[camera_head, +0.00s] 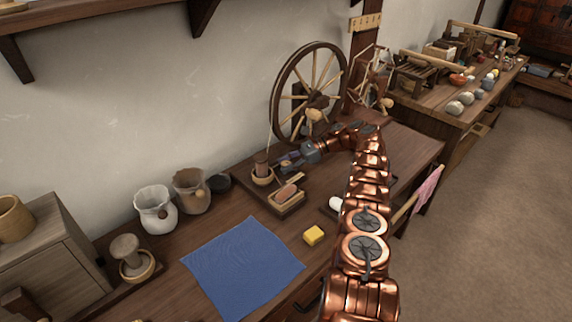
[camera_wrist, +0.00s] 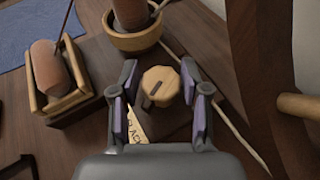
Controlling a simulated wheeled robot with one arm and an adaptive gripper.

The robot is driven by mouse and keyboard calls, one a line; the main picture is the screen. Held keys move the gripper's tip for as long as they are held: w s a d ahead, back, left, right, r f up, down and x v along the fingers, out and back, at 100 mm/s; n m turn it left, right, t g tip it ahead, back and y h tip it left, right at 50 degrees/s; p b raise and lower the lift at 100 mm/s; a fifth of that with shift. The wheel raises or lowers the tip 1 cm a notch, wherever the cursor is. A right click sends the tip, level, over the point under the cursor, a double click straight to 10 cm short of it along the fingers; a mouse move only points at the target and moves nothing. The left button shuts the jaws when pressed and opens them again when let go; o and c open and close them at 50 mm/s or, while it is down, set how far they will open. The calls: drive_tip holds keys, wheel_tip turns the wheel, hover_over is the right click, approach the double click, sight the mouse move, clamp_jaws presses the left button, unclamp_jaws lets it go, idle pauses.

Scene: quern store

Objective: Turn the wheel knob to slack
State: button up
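The wheel knob (camera_wrist: 161,86) is a light wooden, scalloped knob with a dark slot or pointer on its top. In the wrist view it stands between the two fingers of my gripper (camera_wrist: 158,108), which are apart on either side of it, with gaps visible. A pale label (camera_wrist: 137,128) with dark letters lies beside the knob, partly hidden by my gripper. In the head view my gripper (camera_head: 287,160) is low by the spinning wheel (camera_head: 309,93) and hides the knob.
A wooden cup with a reddish spool (camera_wrist: 131,38) stands just beyond the knob. A wooden box with another spool (camera_wrist: 57,85) is to the left. A thin cord runs near the right finger. A blue cloth (camera_head: 242,266) and yellow block (camera_head: 314,235) lie on the bench.

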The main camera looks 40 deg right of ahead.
drive_tip(key=shift+o, duration=1.1)
drive_tip(key=shift+r+t, duration=0.15)
drive_tip(key=shift+t, duration=0.15)
drive_tip(key=shift+m+t+h+p, duration=0.7)
drive_tip(key=shift+m+t+h, duration=0.2)
drive_tip(key=shift+m+t, duration=0.6)
drive_tip(key=shift+m+t+h, duration=0.4)
drive_tip(key=shift+m, duration=0.3)
drive_tip(key=shift+m+t+h+b, duration=0.3)
drive_tip(key=shift+m+t+h, duration=0.1)
drive_tip(key=shift+m+t, duration=0.1)
drive_tip(key=shift+f+m+t+h+b, duration=0.2)
drive_tip(key=shift+m+t+h+b, duration=0.1)
drive_tip(key=shift+m+h+b, duration=0.15)
drive_tip(key=shift+m+h, duration=0.25)
